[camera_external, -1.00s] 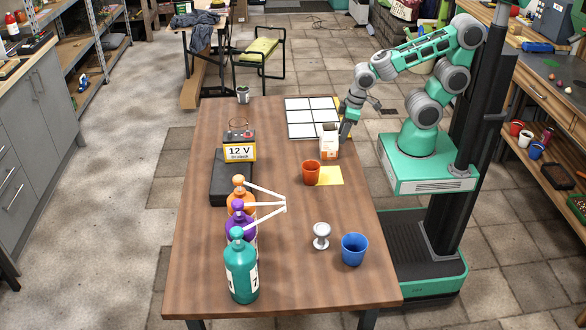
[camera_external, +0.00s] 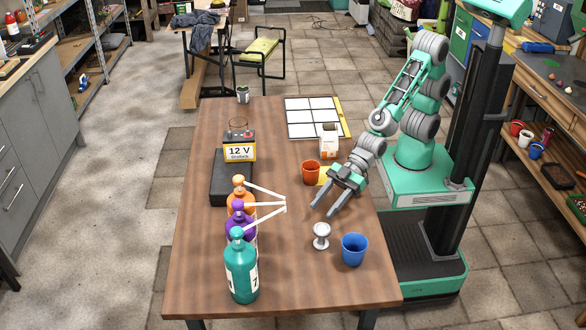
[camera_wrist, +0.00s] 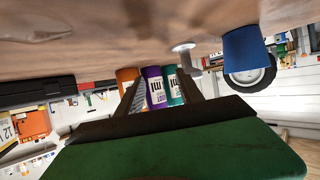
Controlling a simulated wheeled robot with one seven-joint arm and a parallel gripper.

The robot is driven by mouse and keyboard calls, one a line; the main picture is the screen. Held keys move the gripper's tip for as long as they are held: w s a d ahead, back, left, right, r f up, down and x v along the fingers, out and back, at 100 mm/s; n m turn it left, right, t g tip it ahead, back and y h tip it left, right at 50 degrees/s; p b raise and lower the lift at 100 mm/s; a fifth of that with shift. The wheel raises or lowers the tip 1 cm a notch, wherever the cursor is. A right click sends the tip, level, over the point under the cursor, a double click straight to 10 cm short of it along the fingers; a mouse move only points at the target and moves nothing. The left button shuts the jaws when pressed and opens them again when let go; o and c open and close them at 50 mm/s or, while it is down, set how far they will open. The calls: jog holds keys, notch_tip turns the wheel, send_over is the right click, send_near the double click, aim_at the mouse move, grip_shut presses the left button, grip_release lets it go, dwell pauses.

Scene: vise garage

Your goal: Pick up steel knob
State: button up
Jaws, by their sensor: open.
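The steel knob (camera_external: 321,236) is a small silver piece with a round top on a stem and foot. It stands upright on the wooden table (camera_external: 270,285), left of the blue cup. In the wrist view, which is upside down, the steel knob (camera_wrist: 185,50) shows beyond the fingers, near the right one. My gripper (camera_external: 322,212) is open and empty. It hangs over the table just behind the knob in the external view, apart from it, with its fingers pointing toward the lower left.
A blue cup (camera_external: 354,249) stands close right of the knob. An orange cup (camera_external: 310,173) and a small white box (camera_external: 329,140) are behind my gripper. Orange, purple and teal bottles (camera_external: 241,266) stand at left, with white spouts reaching toward the table's middle. A battery (camera_external: 239,146) is farther back.

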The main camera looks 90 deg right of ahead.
jog(key=n+y, duration=0.1)
jog(key=y, duration=0.1)
send_near(321, 242)
jog(key=shift+w+a+r+g, duration=0.4)
jog(key=shift+w+a+r, duration=0.15)
jog(key=shift+w+a, duration=0.2)
jog(key=shift+h, duration=0.3)
jog(key=x, duration=0.7)
jog(key=shift+w+f, duration=0.25)
jog(key=shift+d, duration=0.1)
jog(key=shift+c, duration=0.2)
grip_shut()
jog(key=shift+r, duration=0.1)
